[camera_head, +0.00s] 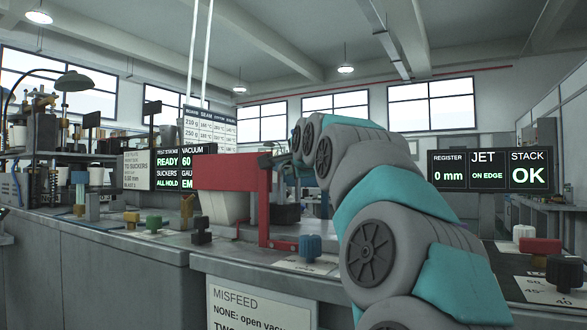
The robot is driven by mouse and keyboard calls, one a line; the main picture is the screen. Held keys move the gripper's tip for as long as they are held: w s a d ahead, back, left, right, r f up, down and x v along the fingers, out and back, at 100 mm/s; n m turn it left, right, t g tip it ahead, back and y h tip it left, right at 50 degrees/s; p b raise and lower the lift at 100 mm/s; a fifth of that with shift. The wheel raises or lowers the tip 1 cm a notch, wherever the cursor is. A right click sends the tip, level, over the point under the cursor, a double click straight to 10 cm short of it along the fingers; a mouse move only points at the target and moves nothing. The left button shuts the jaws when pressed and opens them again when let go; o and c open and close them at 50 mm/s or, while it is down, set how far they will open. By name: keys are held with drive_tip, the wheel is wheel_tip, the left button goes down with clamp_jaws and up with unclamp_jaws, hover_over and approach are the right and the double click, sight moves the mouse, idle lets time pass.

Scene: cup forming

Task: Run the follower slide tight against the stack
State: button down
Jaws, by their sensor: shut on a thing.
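A red frame (262,192) stands on the bench left of my arm, with a wide red block across its top left. A pale tapered stack (222,207) shows below this block, touching or close to it; any gap is too small to tell. My arm comes from the lower right and reaches up and away to the frame's top. My gripper (271,160) is small and dark there, shut on what seems to be the follower slide's top part. Its fingertips are mostly hidden. Which red part is the slide is hard to tell.
A screen (489,170) reads REGISTER 0 mm, JET ON EDGE, STACK OK. Yellow (153,223), black (201,230) and blue (310,248) knobs stand along the bench. A MISFEED sign (262,308) is on the front. A red knob (540,250) is at right.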

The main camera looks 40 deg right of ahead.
drive_tip(key=c, duration=0.8)
unclamp_jaws()
drive_tip(key=shift+c, duration=0.2)
drive_tip(key=shift+s+a, duration=0.1)
drive_tip(key=v, duration=0.7)
drive_tip(key=shift+s+b, duration=0.25)
drive_tip(key=shift+b, duration=0.15)
drive_tip(key=shift+a, duration=0.1)
